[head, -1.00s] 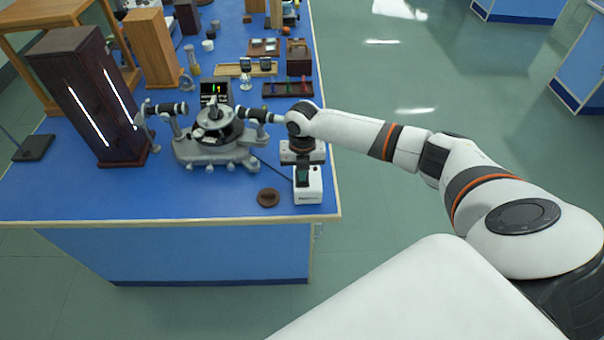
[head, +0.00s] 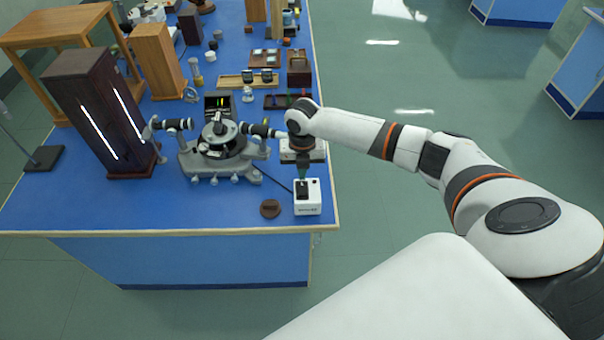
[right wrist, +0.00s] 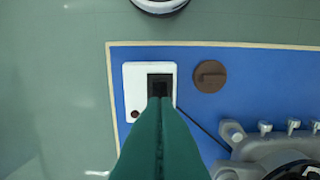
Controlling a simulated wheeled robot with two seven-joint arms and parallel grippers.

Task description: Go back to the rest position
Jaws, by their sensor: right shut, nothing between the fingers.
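My right gripper (head: 302,178) hangs near the right front corner of the blue bench, pointing down at the white box with a black recess (head: 308,202). Its green fingers (right wrist: 160,102) are shut together with nothing between them. In the right wrist view the fingertips overlap the lower edge of the box's black recess (right wrist: 160,84); whether they touch it I cannot tell. My right arm reaches in from the right. My left gripper is not in view.
The grey spectrometer (head: 218,150) stands left of my right gripper. A round brown cap (head: 270,208) lies beside the white box. A tall dark cabinet (head: 98,112) with lit slits stands at left. Open floor (head: 420,80) lies right of the bench.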

